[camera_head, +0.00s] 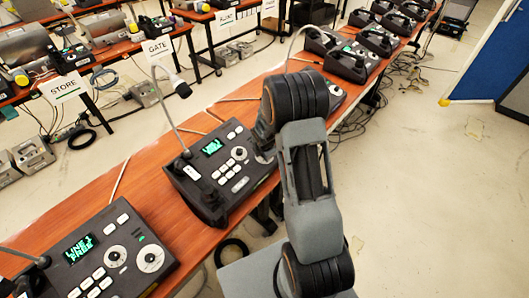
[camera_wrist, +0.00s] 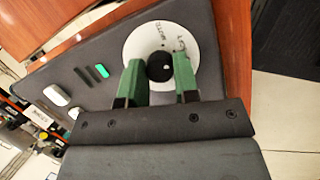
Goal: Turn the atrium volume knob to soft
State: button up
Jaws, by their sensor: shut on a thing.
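In the wrist view my gripper (camera_wrist: 159,60) has its green fingers on both sides of a round black knob (camera_wrist: 160,72), shut on it. The knob sits at the centre of a white dial plate (camera_wrist: 135,44) with small dark lettering near its upper edge, hard to read. A small light mark shows on the knob. In the head view my arm reaches down to the right side of the middle dark console (camera_head: 222,190), which has a green screen (camera_head: 212,147). My arm hides the gripper and the held knob there. I see no readable atrium label.
A nearer console (camera_head: 90,255) with a "LINE 1 FREE" screen stands at lower left on the same wooden table (camera_head: 130,190). A gooseneck microphone (camera_head: 170,110) rises from the middle console. More consoles (camera_head: 350,60) stand farther back. Open floor (camera_head: 430,200) lies right.

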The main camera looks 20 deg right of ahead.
jog(key=shift+s, duration=0.1)
jog(key=o, duration=0.9)
jog(key=v, duration=1.4)
jog(key=shift+a+f, duration=0.1)
